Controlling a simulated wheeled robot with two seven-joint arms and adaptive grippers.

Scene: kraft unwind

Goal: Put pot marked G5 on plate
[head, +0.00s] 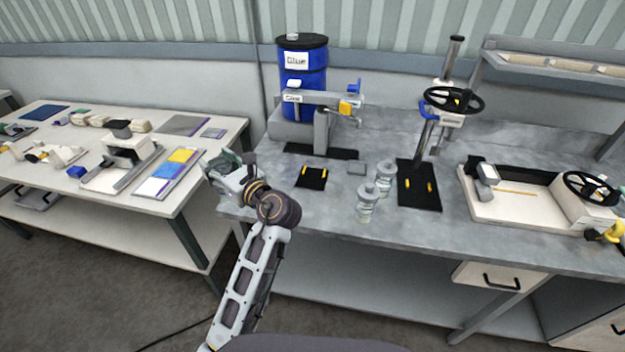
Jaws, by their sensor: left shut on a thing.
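Two clear lidded pots stand upright on the grey bench: the front pot (366,204) and, just behind and to its right, the other pot (384,178). Their markings are too small to read, so I cannot tell which is G5. My left gripper (221,166) is over the left end of the bench, well left of both pots. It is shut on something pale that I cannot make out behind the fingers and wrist. A black plate with two yellow strips (312,178) and a small grey plate (357,168) lie flat on the bench. My right gripper is not in view.
A blue glue drum (302,77) stands behind a dosing stand (322,130). A press with a black handwheel (453,100) stands over another black plate (418,188). A white tray machine (530,200) fills the right. A gap separates the left table (60,190).

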